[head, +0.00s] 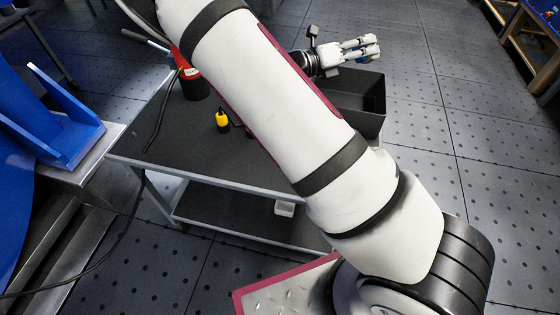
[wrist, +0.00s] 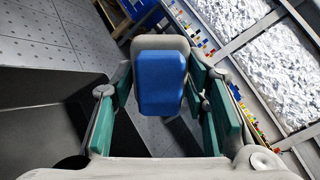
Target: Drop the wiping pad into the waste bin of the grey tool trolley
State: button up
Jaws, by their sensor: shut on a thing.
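My gripper (head: 368,46) is shut on the wiping pad, a rounded blue block with a grey-beige layer (wrist: 160,82), held between its green-lined fingers in the wrist view. Only a sliver of blue shows under the fingers in the head view. The waste bin (head: 372,122) is a dark open box at the right end of the grey tool trolley (head: 185,150). In the head view my gripper appears above the bin's far side. In the wrist view dark walls, likely the bin's (wrist: 95,92), lie left of the pad. My arm hides part of the trolley.
A red-and-black container (head: 194,85) and a small yellow-and-black item (head: 222,121) stand on the trolley top. A white block (head: 285,208) lies on its lower shelf. A blue bracket (head: 60,130) sits on a bench at left. The floor right of the trolley is clear.

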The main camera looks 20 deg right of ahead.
notch_tip(320, 180, down, 5)
jog(key=b, duration=0.4)
jog(key=shift+b, duration=0.3)
jog(key=o, duration=1.3)
jog(key=a, duration=0.8)
jog(key=s+a, duration=0.1)
jog(key=a, duration=0.3)
